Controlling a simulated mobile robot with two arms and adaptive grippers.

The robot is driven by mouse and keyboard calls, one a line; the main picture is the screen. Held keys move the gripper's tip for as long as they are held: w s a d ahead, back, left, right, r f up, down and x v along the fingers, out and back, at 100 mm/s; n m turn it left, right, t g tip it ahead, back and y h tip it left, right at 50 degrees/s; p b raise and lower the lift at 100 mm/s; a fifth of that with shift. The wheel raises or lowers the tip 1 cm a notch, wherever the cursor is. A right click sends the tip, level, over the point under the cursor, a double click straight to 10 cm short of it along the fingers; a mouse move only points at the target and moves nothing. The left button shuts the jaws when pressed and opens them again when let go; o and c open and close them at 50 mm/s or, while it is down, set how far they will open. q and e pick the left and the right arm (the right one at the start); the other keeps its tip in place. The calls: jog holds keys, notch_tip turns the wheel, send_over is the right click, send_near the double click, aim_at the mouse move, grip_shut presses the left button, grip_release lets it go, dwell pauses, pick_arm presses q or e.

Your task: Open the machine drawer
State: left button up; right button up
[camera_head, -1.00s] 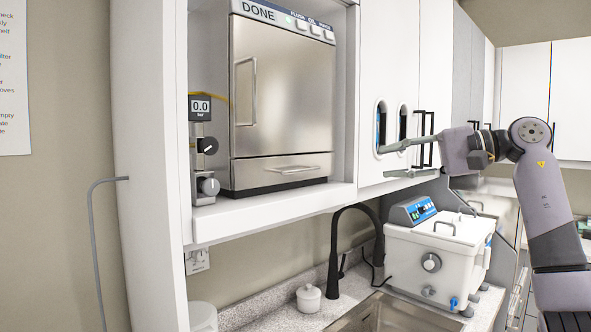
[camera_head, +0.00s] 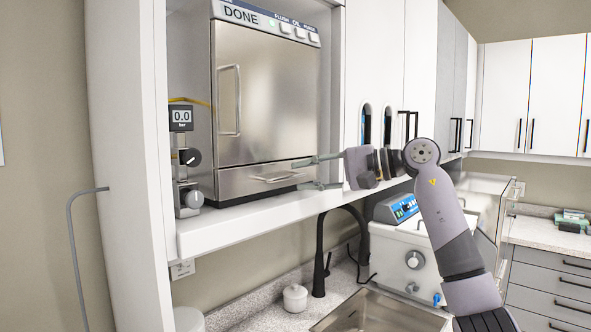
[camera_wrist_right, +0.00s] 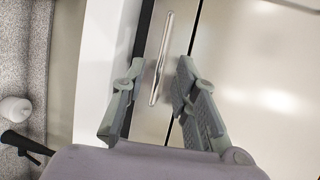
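The machine (camera_head: 268,100) is a steel autoclave in the wall bay, with "DONE" on its top panel. Its door above is shut. The machine drawer (camera_head: 240,182) is the low steel front under the door, and it looks shut. The thin drawer handle (camera_head: 277,178) runs across it. My right gripper (camera_head: 302,173) is open in front of the drawer's right part. In the right wrist view the handle (camera_wrist_right: 161,58) lies between the spread lines of the two fingers (camera_wrist_right: 153,95), apart from both. My left gripper is not in view.
A pressure gauge reading 0.0 (camera_head: 181,116) with knobs stands left of the machine. The shelf edge (camera_head: 250,222) runs below it. Under it are a black faucet (camera_head: 320,250), a sink (camera_head: 375,312) and a white bath unit (camera_head: 405,255).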

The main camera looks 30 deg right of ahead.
aim_at(291, 178)
jog(key=shift+p+x, duration=0.3)
jog(key=shift+x, duration=0.85)
jog(key=shift+w+a, duration=0.2)
jog(key=shift+a, duration=0.05)
jog(key=shift+f, duration=0.1)
jog(key=shift+w, duration=0.1)
grip_shut()
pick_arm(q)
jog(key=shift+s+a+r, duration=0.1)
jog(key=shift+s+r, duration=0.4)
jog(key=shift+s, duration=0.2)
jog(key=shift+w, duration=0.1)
